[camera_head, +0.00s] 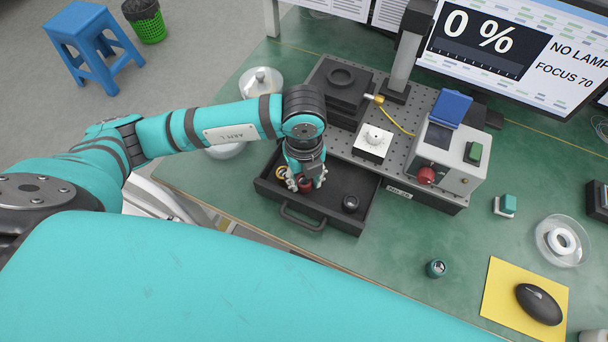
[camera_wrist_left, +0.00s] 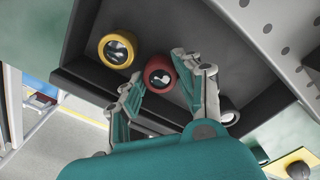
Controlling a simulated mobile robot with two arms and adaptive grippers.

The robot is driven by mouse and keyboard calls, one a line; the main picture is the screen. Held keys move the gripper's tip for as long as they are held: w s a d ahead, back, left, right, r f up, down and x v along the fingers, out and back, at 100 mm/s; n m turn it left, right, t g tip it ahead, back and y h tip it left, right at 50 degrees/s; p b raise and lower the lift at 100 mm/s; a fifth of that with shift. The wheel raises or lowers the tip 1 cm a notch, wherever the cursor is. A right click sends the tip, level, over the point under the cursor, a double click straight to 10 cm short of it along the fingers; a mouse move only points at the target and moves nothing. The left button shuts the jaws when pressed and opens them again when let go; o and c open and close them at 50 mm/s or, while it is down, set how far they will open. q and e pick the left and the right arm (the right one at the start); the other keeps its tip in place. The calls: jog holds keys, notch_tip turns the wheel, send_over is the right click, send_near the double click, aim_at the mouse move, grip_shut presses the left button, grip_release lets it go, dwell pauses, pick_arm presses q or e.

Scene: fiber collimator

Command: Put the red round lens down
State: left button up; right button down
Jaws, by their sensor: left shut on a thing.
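My left gripper (camera_head: 306,181) reaches down into the open black drawer (camera_head: 335,224) and is shut on the red round lens (camera_head: 305,187). In the left wrist view the red lens (camera_wrist_left: 159,73) shows between the two fingers (camera_wrist_left: 172,75), its glass face visible. I cannot tell whether it touches the drawer floor. A yellow round lens (camera_head: 282,173) lies in the drawer just left of it, and it also shows in the left wrist view (camera_wrist_left: 116,49). My right gripper is not in view.
Behind the drawer stands a perforated metal board (camera_head: 400,122) with a black stand (camera_head: 341,84), a white mount (camera_head: 373,140) and a grey box with a red knob (camera_head: 427,175). The drawer's middle floor is clear. The monitor (camera_head: 510,45) reads 0 %.

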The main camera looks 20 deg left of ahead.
aim_at(304, 180)
pick_arm(q)
jog(key=shift+f, duration=0.15)
jog(key=o, duration=0.8)
notch_tip(304, 180, up, 12)
jog(key=shift+r, duration=0.25)
